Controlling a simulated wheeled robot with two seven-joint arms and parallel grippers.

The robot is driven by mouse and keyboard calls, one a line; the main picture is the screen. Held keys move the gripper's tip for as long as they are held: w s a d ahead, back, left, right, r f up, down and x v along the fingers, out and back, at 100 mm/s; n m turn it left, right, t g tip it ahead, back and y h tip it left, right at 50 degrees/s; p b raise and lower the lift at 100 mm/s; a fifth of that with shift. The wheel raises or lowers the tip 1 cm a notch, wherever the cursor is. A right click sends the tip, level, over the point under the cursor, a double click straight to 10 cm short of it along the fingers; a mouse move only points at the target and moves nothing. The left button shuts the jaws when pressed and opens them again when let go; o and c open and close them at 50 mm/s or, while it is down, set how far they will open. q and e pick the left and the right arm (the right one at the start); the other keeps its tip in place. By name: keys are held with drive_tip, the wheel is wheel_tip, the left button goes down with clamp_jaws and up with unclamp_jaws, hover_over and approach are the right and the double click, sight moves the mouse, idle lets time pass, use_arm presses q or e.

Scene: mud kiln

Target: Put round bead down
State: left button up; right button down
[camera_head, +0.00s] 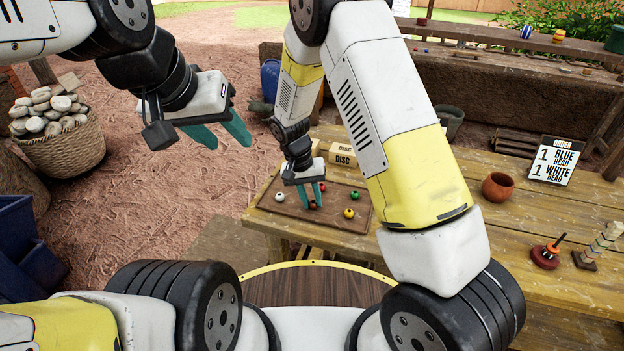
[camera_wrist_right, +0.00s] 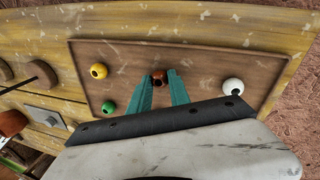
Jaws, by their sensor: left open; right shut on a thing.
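My right gripper (camera_head: 312,204) is shut on a small brown round bead (camera_wrist_right: 158,77), low over the brown wooden tray (camera_head: 340,221) on the table. I cannot tell whether the bead touches the tray. The right wrist view shows the yellow bead (camera_wrist_right: 98,71), green bead (camera_wrist_right: 108,105) and white bead (camera_wrist_right: 232,86). My left gripper (camera_head: 236,144) is open and empty, left of the table.
Boxes marked DISC (camera_head: 343,158) stand behind the tray. A clay pot (camera_head: 497,187), an order sign (camera_head: 556,161) reading 1 blue bead and 1 white bead, and two spindle stands (camera_head: 546,254) are on the table's right. A basket of stones (camera_head: 62,148) is at left.

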drive_tip(key=shift+s+f, duration=0.15)
drive_tip(key=shift+f, duration=0.45)
drive_tip(key=c, duration=1.5)
unclamp_jaws()
drive_tip(key=v, duration=1.3)
drive_tip(key=s+d+r+t+y, duration=0.1)
drive_tip(key=s+d+r+y, duration=0.15)
drive_tip(key=d+r, duration=0.35)
drive_tip(key=s+d+r+t+y, duration=0.1)
drive_tip(key=s+d+r, duration=0.2)
drive_tip(key=r, duration=0.5)
drive_tip(key=s+d+r+t, duration=0.2)
drive_tip(key=s+d+r, duration=0.1)
drive_tip(key=s, duration=0.4)
drive_tip(key=s+d+r+n+t+y, duration=0.1)
drive_tip(key=s+d+r+t, duration=0.1)
drive_tip(key=s+d+r, duration=0.2)
drive_tip(key=s+d, duration=0.1)
drive_tip(key=s, duration=0.2)
drive_tip(key=shift+d+r, duration=0.15)
drive_tip(key=shift+r, duration=0.2)
drive_tip(key=shift+s, duration=0.1)
